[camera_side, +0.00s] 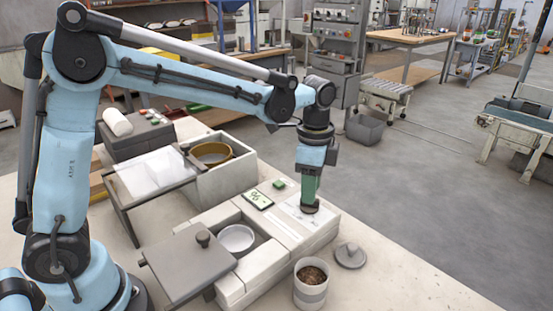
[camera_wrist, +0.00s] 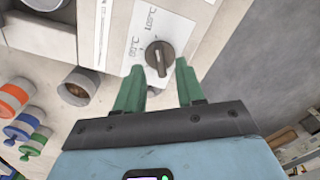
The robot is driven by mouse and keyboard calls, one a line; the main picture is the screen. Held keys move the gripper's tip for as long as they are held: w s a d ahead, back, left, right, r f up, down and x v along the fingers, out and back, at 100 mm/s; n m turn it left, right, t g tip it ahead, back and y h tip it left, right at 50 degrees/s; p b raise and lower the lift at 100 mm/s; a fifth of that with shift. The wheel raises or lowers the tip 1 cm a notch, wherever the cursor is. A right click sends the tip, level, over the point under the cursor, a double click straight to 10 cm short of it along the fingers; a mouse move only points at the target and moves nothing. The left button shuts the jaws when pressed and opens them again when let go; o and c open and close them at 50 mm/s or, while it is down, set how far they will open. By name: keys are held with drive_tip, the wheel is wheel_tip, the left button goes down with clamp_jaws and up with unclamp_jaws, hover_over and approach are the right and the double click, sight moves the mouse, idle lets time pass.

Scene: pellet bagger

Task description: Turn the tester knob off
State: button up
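In the wrist view the knob (camera_wrist: 160,57) sits on a white label with temperature-like markings, too small to read surely. Its grip bar runs roughly up and down the picture. My gripper's green fingers (camera_wrist: 159,66) are apart, one on each side of the knob, with a gap visible. Contact is not clear.
A green-figured display (camera_side: 258,199) and green button (camera_side: 279,184) are on the tester top. A pot of pellets (camera_side: 311,290) and a grey lid (camera_side: 350,255) stand in front.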

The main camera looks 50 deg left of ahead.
drive_tip(key=shift+f, duration=1.15)
drive_tip(key=shift+c, duration=0.3)
clamp_jaws()
